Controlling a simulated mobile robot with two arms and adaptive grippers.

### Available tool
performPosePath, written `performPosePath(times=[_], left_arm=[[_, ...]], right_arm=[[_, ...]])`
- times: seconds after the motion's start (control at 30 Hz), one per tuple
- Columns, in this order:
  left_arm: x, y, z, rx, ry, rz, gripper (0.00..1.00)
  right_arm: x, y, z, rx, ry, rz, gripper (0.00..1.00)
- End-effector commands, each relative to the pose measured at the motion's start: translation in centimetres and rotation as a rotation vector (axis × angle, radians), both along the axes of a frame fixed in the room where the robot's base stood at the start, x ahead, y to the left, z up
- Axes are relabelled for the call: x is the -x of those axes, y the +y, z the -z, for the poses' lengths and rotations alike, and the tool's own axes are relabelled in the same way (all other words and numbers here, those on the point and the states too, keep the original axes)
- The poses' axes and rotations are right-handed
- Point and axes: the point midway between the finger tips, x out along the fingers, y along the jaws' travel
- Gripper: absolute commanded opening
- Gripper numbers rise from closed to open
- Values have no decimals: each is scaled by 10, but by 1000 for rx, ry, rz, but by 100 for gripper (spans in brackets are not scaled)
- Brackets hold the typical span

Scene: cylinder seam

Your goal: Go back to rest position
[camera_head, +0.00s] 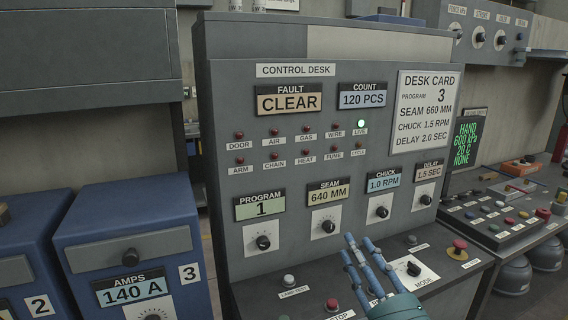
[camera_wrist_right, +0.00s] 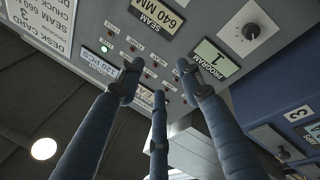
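My right gripper (camera_head: 355,245) rises from the bottom centre of the head view, in front of the sloping lower panel of the control desk (camera_head: 235,150). Its three blue fingers are spread apart and nothing is between them. In the right wrist view the open gripper (camera_wrist_right: 159,80) points at the desk front, with the SEAM display (camera_wrist_right: 157,12) and PROGRAM display (camera_wrist_right: 215,62) beyond the fingertips. I cannot tell whether a finger touches the panel. My left gripper is in neither view.
A red stop button (camera_head: 332,304) and a red mushroom button (camera_head: 460,245) are near the gripper. Blue AMPS cabinet (camera_head: 130,235) stands left; a button console (camera_head: 500,215) stands right.

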Motion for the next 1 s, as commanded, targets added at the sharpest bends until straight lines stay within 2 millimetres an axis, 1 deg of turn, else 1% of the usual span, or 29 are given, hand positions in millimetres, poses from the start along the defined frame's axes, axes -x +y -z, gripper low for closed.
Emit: performPosePath(times=[0.03, 0.07, 0.1, 0.13, 0.17, 0.2, 0.27, 0.3, 0.37, 0.4, 0.47, 0.5, 0.57, 0.6, 0.73, 0.87, 0.9, 1.0], left_arm=[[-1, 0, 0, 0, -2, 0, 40], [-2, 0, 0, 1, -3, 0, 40], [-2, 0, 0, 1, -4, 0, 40], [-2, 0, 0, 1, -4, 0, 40], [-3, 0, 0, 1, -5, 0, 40], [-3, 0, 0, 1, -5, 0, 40], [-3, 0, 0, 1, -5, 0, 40], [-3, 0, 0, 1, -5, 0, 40], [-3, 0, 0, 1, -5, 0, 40], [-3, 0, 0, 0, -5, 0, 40], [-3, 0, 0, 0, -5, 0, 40], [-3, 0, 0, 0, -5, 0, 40], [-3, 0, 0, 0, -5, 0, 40], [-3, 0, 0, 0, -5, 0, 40], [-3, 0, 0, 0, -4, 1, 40], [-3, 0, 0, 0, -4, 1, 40], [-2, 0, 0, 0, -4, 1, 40], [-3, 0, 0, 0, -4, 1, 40]], right_arm=[[6, -20, 36, -110, 132, 76, 36], [10, -31, 55, -163, 204, 120, 36], [18, -43, 83, -226, 300, 173, 36], [25, -52, 103, -271, 370, 211, 36], [34, -59, 124, -310, 440, 247, 36], [48, -66, 149, -361, 530, 293, 36], [73, -74, 188, -427, 666, 356, 36], [92, -78, 212, -467, 755, 397, 36], [122, -80, 243, -517, 880, 449, 36], [141, -80, 260, -545, 954, 479, 36], [167, -79, 280, -577, 1050, 515, 36], [183, -78, 292, -596, 1109, 536, 36], [206, -75, 305, -618, 1187, 563, 36], [221, -73, 313, -630, 1235, 581, 36], [266, -66, 332, -665, 1379, 625, 36], [307, -57, 344, -691, 1507, 660, 36], [320, -55, 347, -698, 1545, 672, 36], [310, -54, 376, -688, 1551, 676, 36]])
